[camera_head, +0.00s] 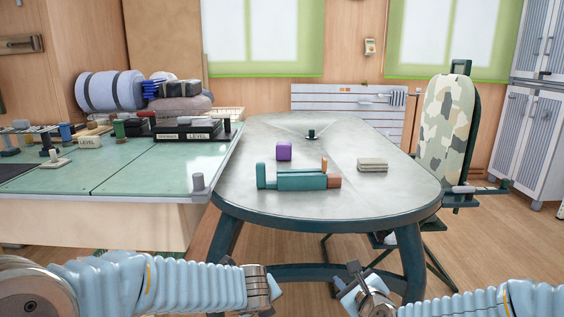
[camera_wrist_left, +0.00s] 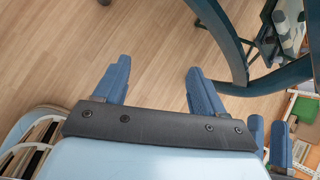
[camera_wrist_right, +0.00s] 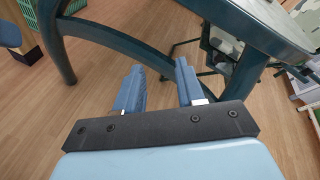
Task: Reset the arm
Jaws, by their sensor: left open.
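My left gripper (camera_wrist_left: 158,66) is open and empty, with its two blue fingers apart over the wooden floor. In the head view my left arm comes in low from the left and ends in front of the table. My right gripper (camera_wrist_right: 160,64) is also open and empty, with a narrower gap between its fingers. In the head view the right gripper (camera_head: 347,282) shows at the bottom middle, close to the left arm's end. Both grippers are lower than the tabletop and touch nothing that I can see.
The grey oval table (camera_head: 390,200) stands ahead on dark teal legs. On it are a teal block-like object (camera_head: 290,178), a purple cube (camera_head: 284,151) and a folded cloth (camera_head: 372,165).

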